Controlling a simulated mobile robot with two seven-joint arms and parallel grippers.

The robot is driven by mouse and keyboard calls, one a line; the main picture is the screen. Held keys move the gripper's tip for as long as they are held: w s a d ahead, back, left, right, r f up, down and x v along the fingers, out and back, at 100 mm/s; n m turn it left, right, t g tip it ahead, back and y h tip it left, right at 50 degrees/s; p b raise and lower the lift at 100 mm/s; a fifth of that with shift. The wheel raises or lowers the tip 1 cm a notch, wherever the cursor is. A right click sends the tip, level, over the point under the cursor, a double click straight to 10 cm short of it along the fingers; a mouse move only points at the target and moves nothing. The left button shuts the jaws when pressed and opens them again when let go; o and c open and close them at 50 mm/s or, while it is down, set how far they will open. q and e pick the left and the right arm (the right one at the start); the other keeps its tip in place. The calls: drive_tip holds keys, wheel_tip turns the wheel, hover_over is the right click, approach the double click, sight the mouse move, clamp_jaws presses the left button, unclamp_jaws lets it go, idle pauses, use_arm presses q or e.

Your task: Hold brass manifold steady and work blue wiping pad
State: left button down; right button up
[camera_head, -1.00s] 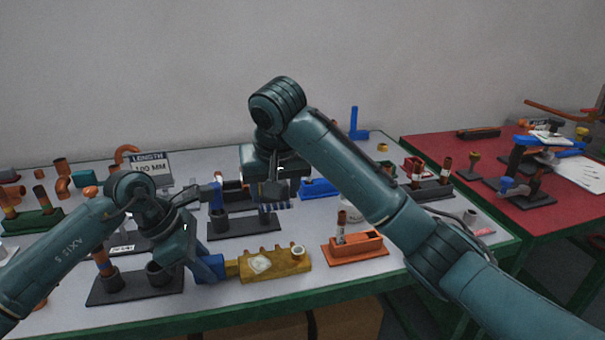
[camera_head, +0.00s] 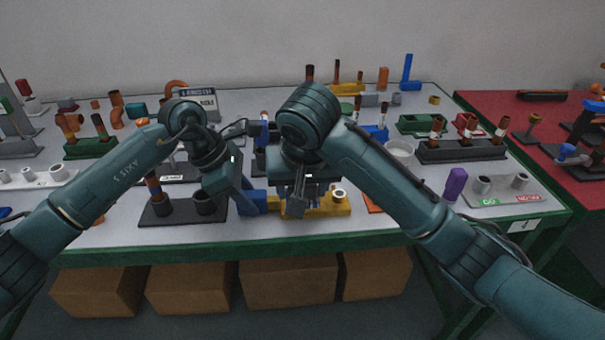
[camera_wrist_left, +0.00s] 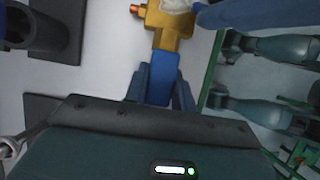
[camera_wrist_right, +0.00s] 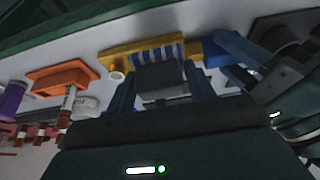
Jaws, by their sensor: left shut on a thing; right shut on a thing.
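The brass manifold (camera_head: 334,207) lies along the table's front, a yellow block with a white ring on its right end. It also shows in the right wrist view (camera_wrist_right: 118,52). My left gripper (camera_head: 250,203) is shut on the blue end (camera_wrist_left: 160,78) at the manifold's left. My right gripper (camera_head: 298,196) is over the manifold's middle, shut on the grey block of the wiping pad (camera_wrist_right: 160,76). The pad's blue-and-white striped part (camera_wrist_right: 153,54) appears against the manifold's side; whether it touches I cannot tell.
A black stand with cups (camera_head: 180,213) is left of the manifold. An orange holder (camera_wrist_right: 63,77) is near its other end. A purple cylinder (camera_head: 455,183) and a grey gauge plate (camera_head: 505,190) stand at the right. Several fixtures fill the table's back.

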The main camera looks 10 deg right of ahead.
drive_tip(key=f, duration=0.3)
drive_tip(key=shift+w+f, duration=0.2)
drive_tip(key=shift+f, duration=0.05)
drive_tip(key=shift+w, duration=3.05)
drive_tip(key=shift+s, duration=2.95)
drive_tip(key=v, duration=0.2)
drive_tip(key=shift+w+r, duration=0.1)
drive_tip(key=shift+r, duration=3.1)
use_arm(q)
drive_tip(key=c, duration=1.1)
unclamp_jaws()
